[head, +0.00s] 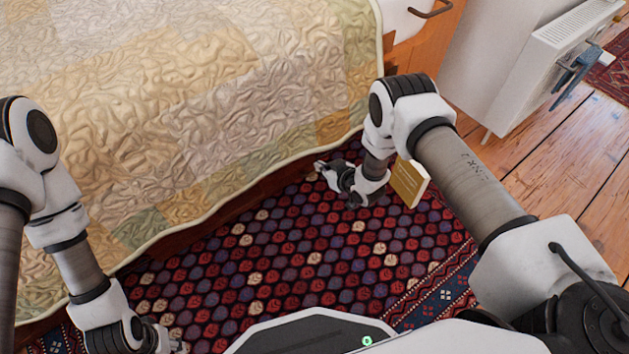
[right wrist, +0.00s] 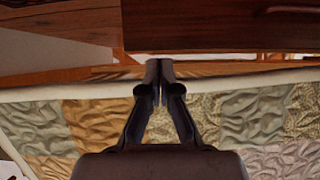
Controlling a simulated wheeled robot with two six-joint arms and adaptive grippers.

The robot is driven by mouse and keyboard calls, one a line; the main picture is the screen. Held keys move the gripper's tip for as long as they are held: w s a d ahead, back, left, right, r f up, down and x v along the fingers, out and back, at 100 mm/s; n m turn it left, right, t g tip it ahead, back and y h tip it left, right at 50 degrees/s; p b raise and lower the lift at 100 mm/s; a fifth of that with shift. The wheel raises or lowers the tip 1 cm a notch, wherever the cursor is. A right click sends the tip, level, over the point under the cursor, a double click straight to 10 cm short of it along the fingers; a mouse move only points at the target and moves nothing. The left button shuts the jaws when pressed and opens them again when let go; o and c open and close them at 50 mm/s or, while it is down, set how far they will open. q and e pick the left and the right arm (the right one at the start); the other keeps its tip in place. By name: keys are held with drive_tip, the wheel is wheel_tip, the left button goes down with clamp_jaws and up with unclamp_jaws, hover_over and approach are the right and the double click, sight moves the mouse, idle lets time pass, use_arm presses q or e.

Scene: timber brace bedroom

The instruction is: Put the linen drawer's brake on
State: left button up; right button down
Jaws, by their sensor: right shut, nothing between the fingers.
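My right gripper (head: 322,167) is low beside the bed, under the hanging edge of the quilt. In the right wrist view its two fingers (right wrist: 160,70) are shut together with nothing between them. They point at dark wood (right wrist: 220,25) under the bed, which looks like the linen drawer's front; I cannot tell whether they touch it. In the head view only a thin strip of this wood (head: 275,183) shows below the quilt. I cannot make out the brake in either view. My left gripper (head: 176,346) is at the bottom left, cut by the frame edge, its fingers unclear.
The quilt (head: 190,90) covers the bed and hangs over its side. A patterned rug (head: 300,260) covers the floor here. A yellowish book-like block (head: 409,182) is beside my right wrist. A white radiator (head: 545,65) stands at the upper right over bare floorboards (head: 560,155).

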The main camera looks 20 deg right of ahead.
sight(311, 175)
drive_tip(key=shift+s+f, duration=0.1)
drive_tip(key=b+x, duration=0.3)
drive_tip(key=x, duration=0.2)
drive_tip(key=b+x, duration=0.3)
drive_tip(key=x, duration=0.2)
drive_tip(key=shift+f+b, duration=0.3)
drive_tip(key=shift+f, duration=0.1)
drive_tip(key=shift+s+d+f+b, duration=0.2)
drive_tip(key=shift+s+f, duration=0.15)
drive_tip(key=shift+s, duration=0.1)
drive_tip(key=shift+s+d+f+b, duration=0.15)
drive_tip(key=shift+s+d+f, duration=0.05)
drive_tip(key=shift+s+f, duration=0.25)
drive_tip(key=shift+s+d+f, duration=0.15)
drive_tip(key=shift+s, duration=0.3)
